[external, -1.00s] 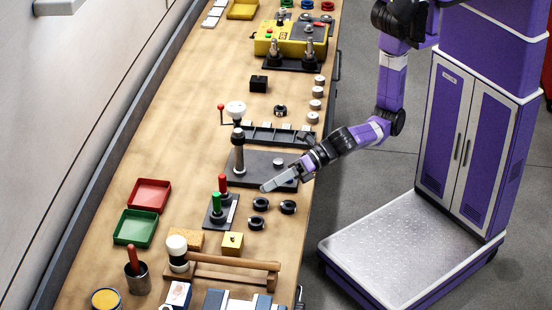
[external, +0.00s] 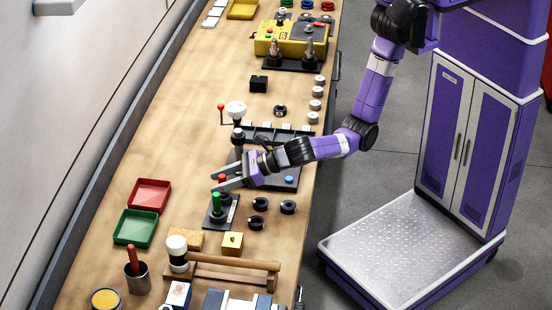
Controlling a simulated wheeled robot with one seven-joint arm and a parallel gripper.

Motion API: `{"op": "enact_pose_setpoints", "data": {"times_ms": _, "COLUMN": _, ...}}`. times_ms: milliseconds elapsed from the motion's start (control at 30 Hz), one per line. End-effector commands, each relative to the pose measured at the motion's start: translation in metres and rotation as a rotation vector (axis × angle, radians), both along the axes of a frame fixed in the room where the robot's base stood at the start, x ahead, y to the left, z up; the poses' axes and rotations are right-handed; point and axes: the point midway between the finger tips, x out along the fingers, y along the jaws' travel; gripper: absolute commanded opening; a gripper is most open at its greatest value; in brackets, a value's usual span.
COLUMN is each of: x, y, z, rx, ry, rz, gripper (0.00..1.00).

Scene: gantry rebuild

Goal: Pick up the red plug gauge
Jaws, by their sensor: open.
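The red plug gauge (external: 222,178) stands in the dark stand (external: 212,218) beside the green plug gauge (external: 216,201). Only its red top shows clearly; the fingers partly hide the rest. My gripper (external: 213,182) is open and reaches in from the right. Its two fingers appear on either side of the red top in this view. I cannot tell whether either finger touches it.
A dark stand with a post and white knob (external: 236,108) rises close behind my gripper. Black rings (external: 260,204) lie to the right of the plug stand. Red (external: 149,195) and green (external: 135,228) trays lie left, with bare bench between.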

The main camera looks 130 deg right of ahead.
Motion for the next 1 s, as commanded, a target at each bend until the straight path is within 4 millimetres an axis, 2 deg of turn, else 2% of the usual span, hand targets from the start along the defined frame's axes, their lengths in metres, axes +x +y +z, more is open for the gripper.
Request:
{"op": "enact_pose_setpoints", "data": {"times_ms": 200, "x": 0.018, "y": -0.011, "z": -0.009, "rx": 0.001, "ry": 0.0, "rz": 0.0, "gripper": 0.47}}
{"op": "enact_pose_setpoints", "data": {"times_ms": 433, "x": 0.019, "y": -0.012, "z": -0.009, "rx": 0.002, "ry": -0.001, "rz": 0.0, "gripper": 0.47}}
{"op": "enact_pose_setpoints", "data": {"times_ms": 467, "x": 0.019, "y": -0.012, "z": -0.009, "rx": 0.002, "ry": -0.001, "rz": 0.0, "gripper": 0.45}}
{"op": "enact_pose_setpoints", "data": {"times_ms": 700, "x": 0.019, "y": -0.011, "z": -0.009, "rx": 0.001, "ry": -0.001, "rz": 0.001, "gripper": 0.0}}
{"op": "enact_pose_setpoints", "data": {"times_ms": 1000, "x": 0.019, "y": -0.011, "z": -0.009, "rx": 0.002, "ry": -0.001, "rz": 0.0, "gripper": 0.0}}
